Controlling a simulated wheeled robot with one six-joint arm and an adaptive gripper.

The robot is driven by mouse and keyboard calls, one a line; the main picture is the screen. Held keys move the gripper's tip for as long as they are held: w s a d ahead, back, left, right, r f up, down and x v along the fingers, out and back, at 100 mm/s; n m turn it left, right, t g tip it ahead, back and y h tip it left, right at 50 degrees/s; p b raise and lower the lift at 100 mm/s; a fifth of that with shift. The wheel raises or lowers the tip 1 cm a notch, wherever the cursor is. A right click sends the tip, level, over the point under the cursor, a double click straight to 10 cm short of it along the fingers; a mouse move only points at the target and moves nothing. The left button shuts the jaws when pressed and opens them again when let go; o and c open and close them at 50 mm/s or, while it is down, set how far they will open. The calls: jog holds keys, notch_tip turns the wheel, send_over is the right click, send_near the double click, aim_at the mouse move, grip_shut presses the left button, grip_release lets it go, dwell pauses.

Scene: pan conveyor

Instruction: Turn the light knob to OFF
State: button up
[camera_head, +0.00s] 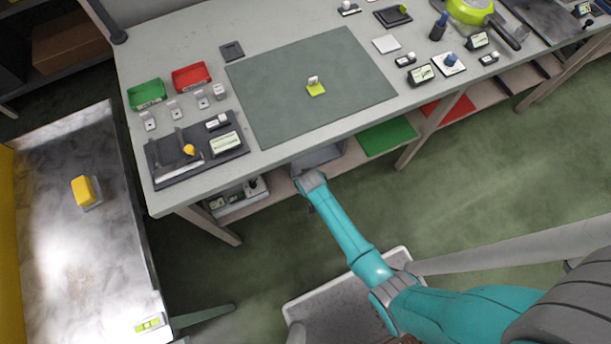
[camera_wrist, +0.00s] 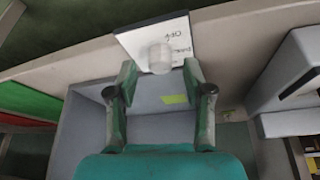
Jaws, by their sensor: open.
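The light knob (camera_wrist: 160,57) is a pale round knob on a white plate (camera_wrist: 143,42) with a dark edge, in the upper middle of the wrist view. Dark lettering on the plate appears upside down; one word looks like OFF. The plate sits at the table's front edge. My gripper (camera_wrist: 160,75) is open, with one finger on either side of the knob and gaps showing at both sides. Whether its tips reach past the knob I cannot tell. In the head view my gripper (camera_head: 308,180) is at the table's front edge, and the knob is hidden there.
A grey bin (camera_wrist: 84,112) lies under the table around my gripper, with a yellow-green patch (camera_wrist: 174,99) inside. Another light grey box (camera_wrist: 292,70) is at the right. The table (camera_head: 285,150) holds a dark green mat (camera_head: 270,110), red and green trays, and several small parts.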

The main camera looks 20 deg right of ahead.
jog(key=shift+x, duration=0.9)
grip_shut()
jog(key=n+y, duration=0.1)
jog(key=n, duration=0.2)
jog(key=n+y, duration=0.1)
jog(key=n, duration=0.2)
jog(key=shift+d+n+y, duration=0.15)
jog(key=shift+n+y, duration=0.15)
jog(key=n+y, duration=0.1)
jog(key=n, duration=0.4)
jog(key=shift+g+y, duration=0.4)
jog(key=shift+n, duration=0.3)
